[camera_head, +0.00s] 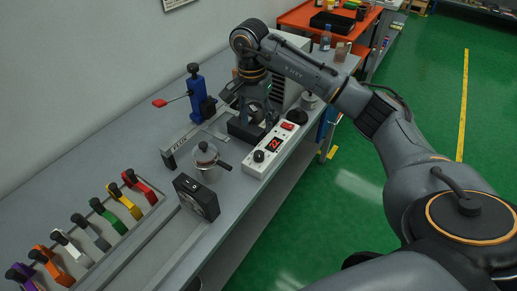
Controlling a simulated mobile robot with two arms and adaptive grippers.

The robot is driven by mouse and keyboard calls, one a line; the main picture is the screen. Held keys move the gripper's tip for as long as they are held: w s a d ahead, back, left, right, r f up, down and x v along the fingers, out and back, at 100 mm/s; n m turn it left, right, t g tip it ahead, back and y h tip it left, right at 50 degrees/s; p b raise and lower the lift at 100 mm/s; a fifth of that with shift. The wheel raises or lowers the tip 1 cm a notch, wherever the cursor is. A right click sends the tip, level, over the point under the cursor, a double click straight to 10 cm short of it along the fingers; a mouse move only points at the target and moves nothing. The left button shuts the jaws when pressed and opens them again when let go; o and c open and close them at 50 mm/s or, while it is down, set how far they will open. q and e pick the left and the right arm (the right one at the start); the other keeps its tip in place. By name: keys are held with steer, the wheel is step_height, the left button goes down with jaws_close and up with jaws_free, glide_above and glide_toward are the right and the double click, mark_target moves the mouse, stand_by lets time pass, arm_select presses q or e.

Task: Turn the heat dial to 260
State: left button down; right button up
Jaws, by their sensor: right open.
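A long white control box (251,168) lies near the front edge of the grey bench. It has a black dial (258,156) at its near end, a red display (273,144) that seems to read 22, and a red switch (287,126) at its far end. The dial's pointer and scale are too small to read. My right gripper (252,112) points down beyond and to the left of the box, apart from the dial. It is open, and its fingertips are partly lost against dark parts. My left gripper is not in view.
A small lidded pot (205,155) with a handle stands left of the dial. A black box (197,198), a blue stand (197,90) and several coloured clamps (110,221) are also on the bench. A dark round knob (299,117) is beyond the switch. Green floor (345,210) is open at right.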

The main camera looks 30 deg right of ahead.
mark_target(259, 153)
steer(key=f+p, duration=0.1)
steer(key=f, duration=0.7)
steer(key=f+p, duration=0.1)
steer(key=f, duration=0.2)
steer(key=shift+s+d+f+p, duration=0.15)
steer(key=shift+s+f+p, duration=0.15)
steer(key=shift+f, duration=0.1)
steer(key=shift+c, duration=0.2)
jaws_close()
